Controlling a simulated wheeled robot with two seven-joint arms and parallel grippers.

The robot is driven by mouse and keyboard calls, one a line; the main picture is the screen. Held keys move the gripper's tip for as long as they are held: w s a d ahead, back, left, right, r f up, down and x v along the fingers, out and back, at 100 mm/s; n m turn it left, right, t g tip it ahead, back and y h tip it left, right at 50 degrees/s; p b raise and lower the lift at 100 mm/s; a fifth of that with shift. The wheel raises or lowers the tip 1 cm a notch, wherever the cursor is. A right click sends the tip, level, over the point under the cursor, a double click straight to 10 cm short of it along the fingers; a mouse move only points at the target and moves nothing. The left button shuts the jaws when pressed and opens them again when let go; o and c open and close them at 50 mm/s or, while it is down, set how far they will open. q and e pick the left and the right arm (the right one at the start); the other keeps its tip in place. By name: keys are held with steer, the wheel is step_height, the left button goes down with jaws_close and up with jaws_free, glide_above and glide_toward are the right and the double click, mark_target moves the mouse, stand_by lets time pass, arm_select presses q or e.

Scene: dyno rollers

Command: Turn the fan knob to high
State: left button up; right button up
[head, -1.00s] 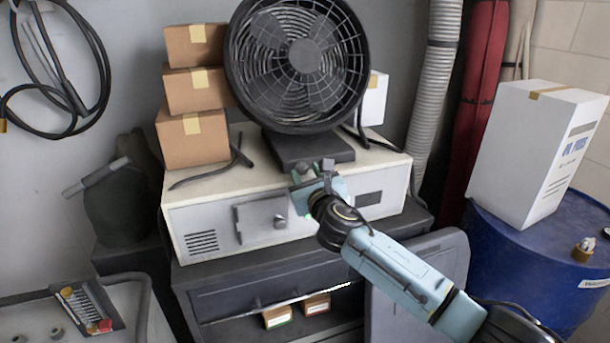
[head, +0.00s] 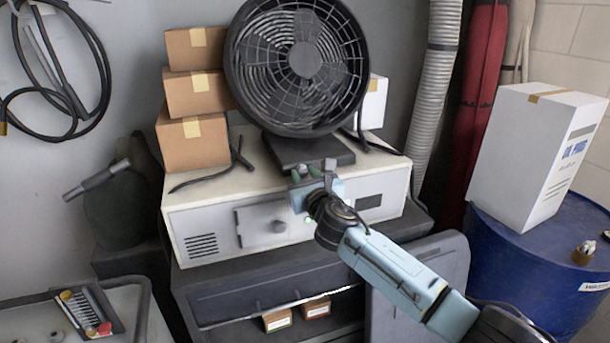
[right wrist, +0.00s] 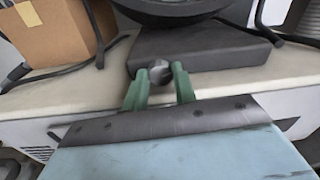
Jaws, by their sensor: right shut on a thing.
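The black round fan (head: 296,65) stands on a dark base (head: 310,153) on top of the white cabinet (head: 215,205). In the right wrist view, a small grey knob (right wrist: 160,72) sits at the front edge of the fan base (right wrist: 200,55). My right gripper (head: 303,172) is at the front of the base. In its wrist view the two green fingers (right wrist: 160,80) are shut on the knob, one on each side. The knob is hard to make out in the head view, and no setting marks can be read. My left gripper is not in view.
Cardboard boxes (head: 195,92) are stacked left of the fan. A dark cable (head: 212,175) lies on the cabinet top. A white box (head: 535,150) stands on a blue drum (head: 540,255) at the right. A grey hose (head: 432,90) hangs behind the cabinet's right side.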

steer(key=m, duration=0.3)
steer(key=shift+m+p, duration=0.3)
steer(key=shift+p, duration=0.05)
steer(key=o, duration=0.7)
steer(key=shift+s, duration=0.15)
steer(key=p+v, duration=0.1)
steer(key=v, duration=1.2)
steer(key=shift+s+r, duration=0.1)
steer(key=shift+d, duration=0.1)
